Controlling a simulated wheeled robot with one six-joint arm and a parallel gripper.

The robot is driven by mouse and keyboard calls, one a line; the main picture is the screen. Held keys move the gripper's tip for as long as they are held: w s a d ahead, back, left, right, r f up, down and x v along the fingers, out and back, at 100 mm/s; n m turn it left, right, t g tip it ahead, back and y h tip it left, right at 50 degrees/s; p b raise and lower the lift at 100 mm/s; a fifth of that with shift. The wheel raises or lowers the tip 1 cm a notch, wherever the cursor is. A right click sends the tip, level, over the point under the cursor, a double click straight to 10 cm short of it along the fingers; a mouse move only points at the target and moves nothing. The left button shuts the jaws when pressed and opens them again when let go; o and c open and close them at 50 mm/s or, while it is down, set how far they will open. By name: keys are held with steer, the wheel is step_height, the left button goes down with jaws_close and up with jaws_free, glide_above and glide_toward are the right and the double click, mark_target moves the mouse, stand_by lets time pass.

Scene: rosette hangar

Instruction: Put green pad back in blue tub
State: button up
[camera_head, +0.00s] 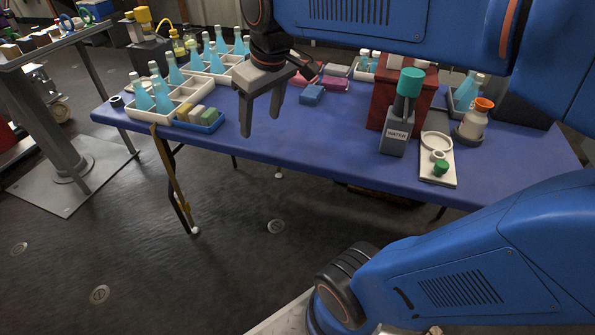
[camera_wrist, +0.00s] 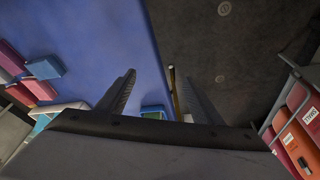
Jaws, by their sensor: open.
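The blue tub (camera_head: 205,128) sits at the front left edge of the blue table, beside the white divided crate. A green pad (camera_head: 209,116) appears to stand inside it at the right, beside yellowish pads (camera_head: 189,111). My gripper (camera_head: 260,125) is open and empty, fingers pointing down, to the right of the tub and apart from it. In the wrist view, my gripper's fingers (camera_wrist: 153,74) are spread. A small part of the tub (camera_wrist: 153,107) shows between them, with a greenish patch inside; the rest is hidden.
White crates (camera_head: 150,115) with blue flasks stand at the table's left. A blue block (camera_head: 312,94) and pink blocks (camera_head: 335,83) lie right of my gripper. A grey WATER holder (camera_head: 394,140) stands further right. The front middle of the table (camera_head: 320,140) is clear.

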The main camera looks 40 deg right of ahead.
steer(key=s+d+f+m+t, duration=0.1)
steer(key=s+f+m, duration=0.1)
steer(key=s+f, duration=0.7)
steer(key=shift+s+d+m, duration=0.35)
steer(key=shift+s+m, duration=0.05)
steer(key=shift+s, duration=0.85)
